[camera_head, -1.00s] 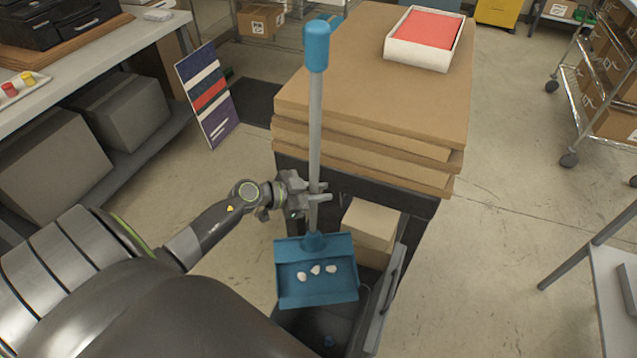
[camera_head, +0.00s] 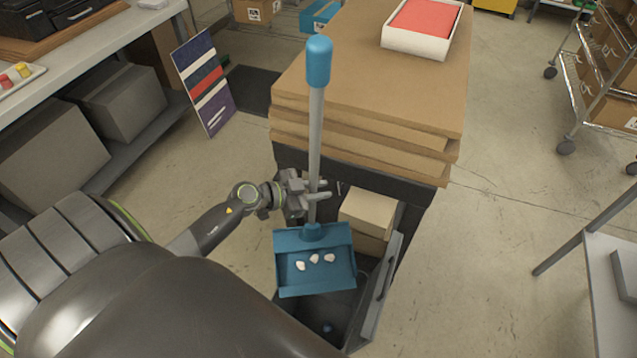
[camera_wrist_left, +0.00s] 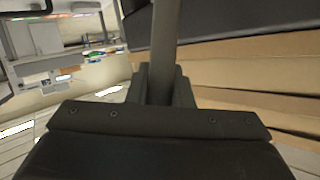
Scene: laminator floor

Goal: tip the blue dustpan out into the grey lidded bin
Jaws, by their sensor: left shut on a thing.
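My left gripper (camera_head: 318,191) is shut on the grey handle of the blue dustpan (camera_head: 340,277), below the handle's blue top grip. The handle stands nearly upright. The pan hangs in the air with several small white pieces (camera_head: 314,259) lying in it. The dark grey bin (camera_head: 345,308) is below the pan, which hides part of its opening. Its lid (camera_head: 386,284) appears to stand open at the right. A small blue thing shows inside the bin. In the left wrist view the handle (camera_wrist_left: 166,30) runs up between the fingers. My right gripper is not in view.
A stack of brown boards (camera_head: 375,85) on a dark stand is just behind the handle, with a white tray (camera_head: 420,45) on top. A cardboard box (camera_head: 367,212) sits beneath it. A grey table (camera_head: 603,285) stands at right. The floor between is clear.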

